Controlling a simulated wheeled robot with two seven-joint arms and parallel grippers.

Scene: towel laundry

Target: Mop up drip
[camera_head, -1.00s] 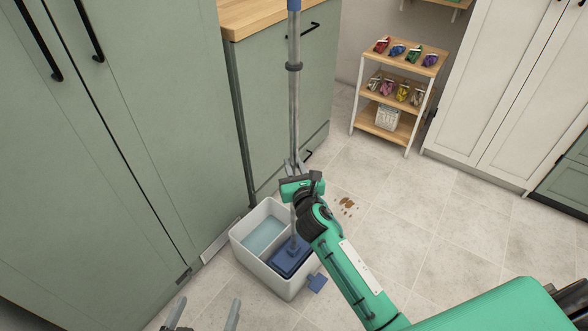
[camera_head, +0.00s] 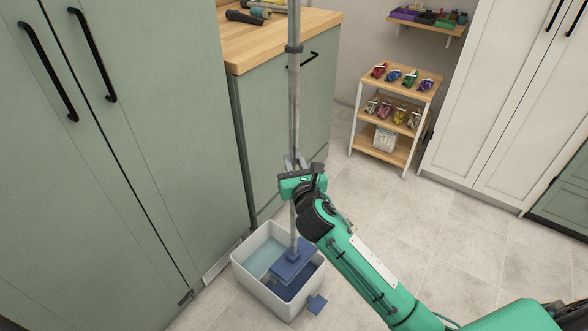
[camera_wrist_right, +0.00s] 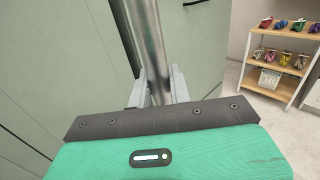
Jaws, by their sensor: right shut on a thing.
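My right gripper (camera_head: 294,165) is shut on the grey mop handle (camera_head: 294,100); the right wrist view also shows the handle (camera_wrist_right: 147,45) between the fingers. The handle stands nearly upright. The flat blue mop head (camera_head: 294,260) is at its lower end, over the right compartment of the white bucket (camera_head: 262,291). It appears lifted clear of the dark blue compartment floor. The left compartment holds pale blue water (camera_head: 262,257). The brown drip is not visible now; my right arm covers part of that floor. My left gripper is out of view.
Green cabinets (camera_head: 120,150) and a wood-topped counter (camera_head: 270,40) stand close behind and left of the bucket. A small shelf cart (camera_head: 383,145) with coloured packets is at the back right, near white cabinets (camera_head: 487,110). The tiled floor (camera_head: 465,230) at right is open.

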